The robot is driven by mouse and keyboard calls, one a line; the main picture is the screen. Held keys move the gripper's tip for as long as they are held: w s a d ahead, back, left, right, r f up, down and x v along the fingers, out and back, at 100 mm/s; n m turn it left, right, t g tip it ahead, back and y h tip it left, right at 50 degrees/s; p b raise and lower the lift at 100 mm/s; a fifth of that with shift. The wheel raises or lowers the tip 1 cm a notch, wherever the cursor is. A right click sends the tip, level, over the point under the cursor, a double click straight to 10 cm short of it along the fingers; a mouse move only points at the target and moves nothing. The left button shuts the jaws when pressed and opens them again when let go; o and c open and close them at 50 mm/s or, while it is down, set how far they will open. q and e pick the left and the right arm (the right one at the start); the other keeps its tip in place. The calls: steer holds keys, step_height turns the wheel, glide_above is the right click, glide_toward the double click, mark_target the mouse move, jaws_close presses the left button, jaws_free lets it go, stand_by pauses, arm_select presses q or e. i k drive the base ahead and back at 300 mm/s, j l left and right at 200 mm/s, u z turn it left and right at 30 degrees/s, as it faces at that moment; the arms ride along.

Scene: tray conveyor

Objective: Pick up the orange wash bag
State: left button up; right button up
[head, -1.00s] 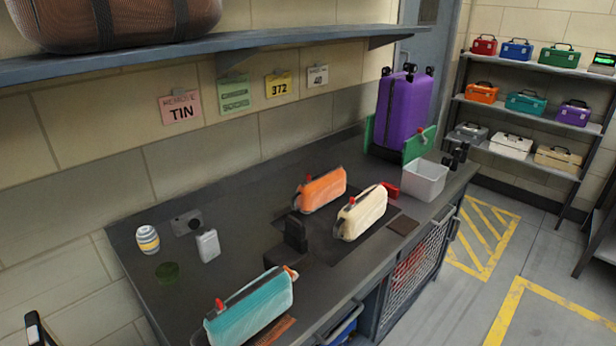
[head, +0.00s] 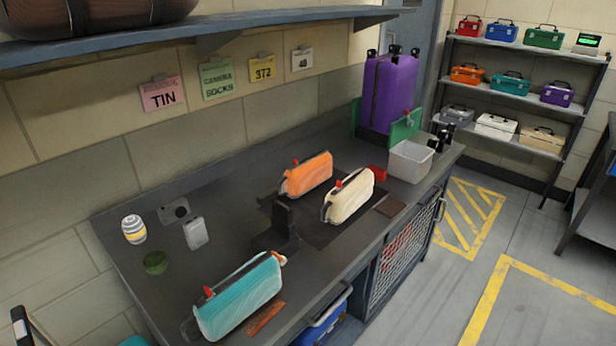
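The orange wash bag (head: 308,175) stands on the dark worktop (head: 190,268), near the middle of the head view. It has a dark zip edge and a red tab at its upper left. A cream wash bag (head: 349,196) stands just in front and to the right of it, with a narrow gap. A teal wash bag (head: 238,297) stands nearer, at the front left of the worktop. Neither of my grippers shows in the head view. Nothing is holding the orange bag.
A black block-like fixture (head: 284,222) stands in front of the orange bag. A white bin (head: 410,161), a purple suitcase (head: 390,92) and green panels are at the right end. A striped jar (head: 134,229) is at the left. A shelf (head: 230,33) overhangs the back wall.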

mark_target(316, 169)
steer(key=i+l+u, duration=0.15)
steer(key=u, duration=0.6)
steer(key=i+l+u, duration=0.25)
steer(key=l, duration=0.45)
steer(key=l+u, duration=0.25)
steer(key=l, duration=0.45)
steer(key=i+l+u, duration=0.25)
steer(key=l, duration=1.85)
steer(key=k+j, duration=0.3)
steer(key=k, duration=0.2)
